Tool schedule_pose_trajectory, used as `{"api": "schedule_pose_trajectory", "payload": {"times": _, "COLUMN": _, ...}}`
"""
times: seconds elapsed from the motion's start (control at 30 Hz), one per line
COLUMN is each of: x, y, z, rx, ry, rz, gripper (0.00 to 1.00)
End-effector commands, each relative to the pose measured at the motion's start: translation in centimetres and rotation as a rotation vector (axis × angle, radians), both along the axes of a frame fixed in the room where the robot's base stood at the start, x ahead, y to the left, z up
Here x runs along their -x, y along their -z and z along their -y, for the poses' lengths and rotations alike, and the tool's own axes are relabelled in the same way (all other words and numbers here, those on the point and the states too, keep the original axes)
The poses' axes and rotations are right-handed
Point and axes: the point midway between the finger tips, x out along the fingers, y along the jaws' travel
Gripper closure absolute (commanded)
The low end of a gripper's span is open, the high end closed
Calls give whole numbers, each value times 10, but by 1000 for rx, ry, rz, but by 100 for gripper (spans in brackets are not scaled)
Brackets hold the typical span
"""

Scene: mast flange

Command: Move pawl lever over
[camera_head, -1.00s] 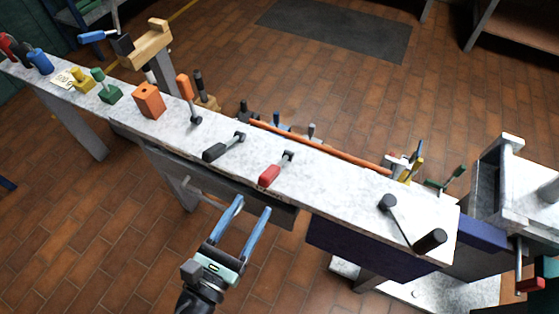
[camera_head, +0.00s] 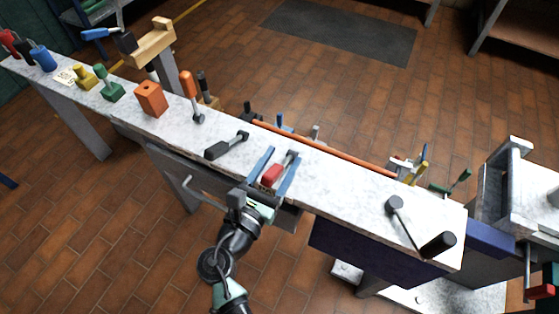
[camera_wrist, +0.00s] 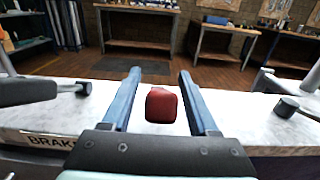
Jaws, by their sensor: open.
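A short lever with a red grip (camera_head: 272,176) lies on the pale bench top near its front edge, its dark pivot at the far end. My gripper (camera_head: 284,153) is open over the bench edge, with one blue finger on each side of this lever. In the wrist view the red grip (camera_wrist: 161,105) sits between the fingers, with gaps on both sides. A similar lever with a black grip (camera_head: 217,151) lies to the left; it also shows at the left of the wrist view (camera_wrist: 25,91). No readable label tells which one is the pawl lever.
A crank with a black handle (camera_head: 438,245) stands at the bench's right end. An orange block (camera_head: 151,98) and an orange-handled lever (camera_head: 188,84) stand to the left. An orange bar (camera_head: 325,149) runs along the far edge. A partly hidden label (camera_wrist: 45,138) reads "BRAK".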

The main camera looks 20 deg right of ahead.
Motion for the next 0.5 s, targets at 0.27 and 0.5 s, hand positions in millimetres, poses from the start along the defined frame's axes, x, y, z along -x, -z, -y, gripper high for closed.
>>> {"api": "schedule_pose_trajectory", "payload": {"times": 0.27, "x": 0, "y": 0, "z": 0, "rx": -1, "ry": 0, "rz": 1, "gripper": 78}}
{"api": "schedule_pose_trajectory", "payload": {"times": 0.5, "x": 0, "y": 0, "z": 0, "rx": -1, "ry": 0, "rz": 1, "gripper": 100}}
